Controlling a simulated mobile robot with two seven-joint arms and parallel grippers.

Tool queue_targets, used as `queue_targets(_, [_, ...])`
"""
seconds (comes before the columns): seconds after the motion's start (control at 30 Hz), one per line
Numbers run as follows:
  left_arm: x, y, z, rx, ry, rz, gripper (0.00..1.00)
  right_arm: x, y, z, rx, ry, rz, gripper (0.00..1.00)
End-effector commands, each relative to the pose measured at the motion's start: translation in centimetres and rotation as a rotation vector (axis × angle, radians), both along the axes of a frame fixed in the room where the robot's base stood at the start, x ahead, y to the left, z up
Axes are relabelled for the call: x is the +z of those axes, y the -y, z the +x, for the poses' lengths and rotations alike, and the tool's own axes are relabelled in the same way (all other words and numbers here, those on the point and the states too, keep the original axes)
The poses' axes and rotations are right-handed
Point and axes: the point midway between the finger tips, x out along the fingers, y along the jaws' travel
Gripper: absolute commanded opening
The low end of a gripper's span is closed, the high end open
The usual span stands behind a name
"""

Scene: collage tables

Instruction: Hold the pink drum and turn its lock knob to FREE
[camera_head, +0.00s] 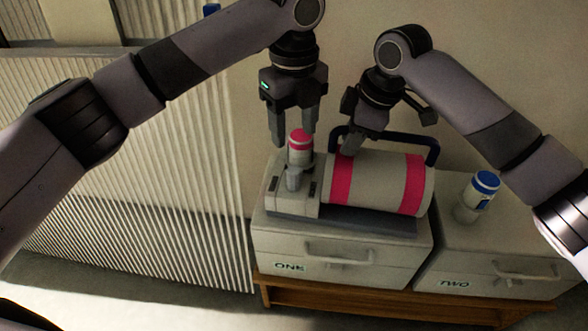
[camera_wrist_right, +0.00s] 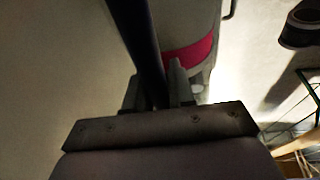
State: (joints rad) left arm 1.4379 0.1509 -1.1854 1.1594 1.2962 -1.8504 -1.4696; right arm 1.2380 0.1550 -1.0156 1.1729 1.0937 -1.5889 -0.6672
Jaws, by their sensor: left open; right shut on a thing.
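The pink drum (camera_head: 384,184) is a pale cylinder with two pink bands, lying on its side on a grey base on top of the box marked ONE. My right gripper (camera_head: 350,146) is shut on the drum's dark handle bar (camera_head: 435,150); in the right wrist view the bar (camera_wrist_right: 137,35) runs between the fingers. A pink-topped canister (camera_head: 299,147) stands upright at the drum's left end.
Box ONE (camera_head: 345,274) and box TWO (camera_head: 480,280) stand side by side on a wooden table (camera_head: 330,301). A blue-capped canister (camera_head: 477,197) stands on box TWO. A ribbed pale panel (camera_head: 130,180) is at the left, and a wall is close behind.

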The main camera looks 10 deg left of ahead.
Motion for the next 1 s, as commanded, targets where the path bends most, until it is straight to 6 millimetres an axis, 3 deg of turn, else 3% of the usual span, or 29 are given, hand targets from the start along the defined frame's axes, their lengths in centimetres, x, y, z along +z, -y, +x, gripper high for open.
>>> queue_targets(0.5, [-9.4, 0.0, 0.0, 0.003, 0.001, -0.001, 0.55, 0.2, 0.0, 0.1, -0.002, 0.003, 0.002, 0.00])
queue_targets(0.7, [-11.0, 0.0, 0.0, 0.003, 0.002, -0.002, 0.55, 0.1, 0.0, 0.1, -0.002, 0.003, 0.002, 0.00])
queue_targets(1.0, [-11.2, 0.0, 0.0, 0.003, 0.002, -0.002, 0.55, 0.1, 0.0, 0.1, -0.002, 0.003, 0.002, 0.00])
